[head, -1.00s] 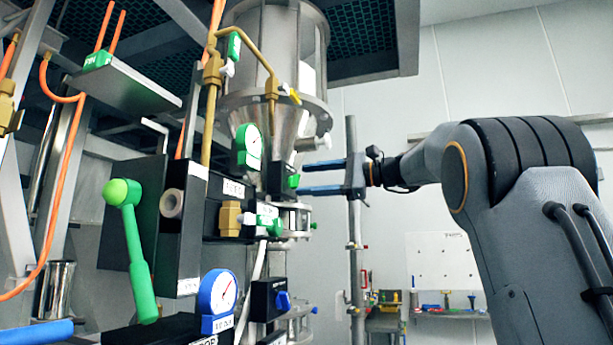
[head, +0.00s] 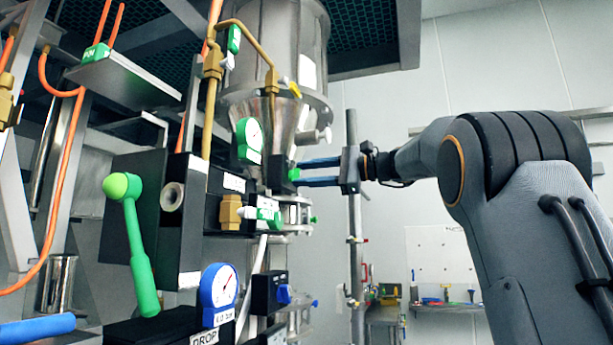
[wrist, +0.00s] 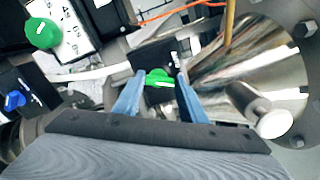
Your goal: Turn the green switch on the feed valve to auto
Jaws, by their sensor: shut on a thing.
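The green switch (head: 294,174) sits on a small black box (head: 276,178) under the steel cone of the sifter in the head view. In the wrist view the green switch (wrist: 157,77) lies between my two blue fingers, on the face of the black box (wrist: 150,58). My gripper (head: 300,172) reaches in from the right, its fingertips at the switch. The jaws are shut on the switch. The wrist view also shows my gripper (wrist: 159,84) with a finger on each side of the switch. The label by the switch is too small to read.
A green gauge (head: 248,140) stands left of the switch. A blue gauge (head: 218,290), a green lever (head: 135,245) and a blue switch (head: 284,294) are lower or further left. A steel cone (wrist: 255,75) with a pale knob (wrist: 272,122) lies close right in the wrist view.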

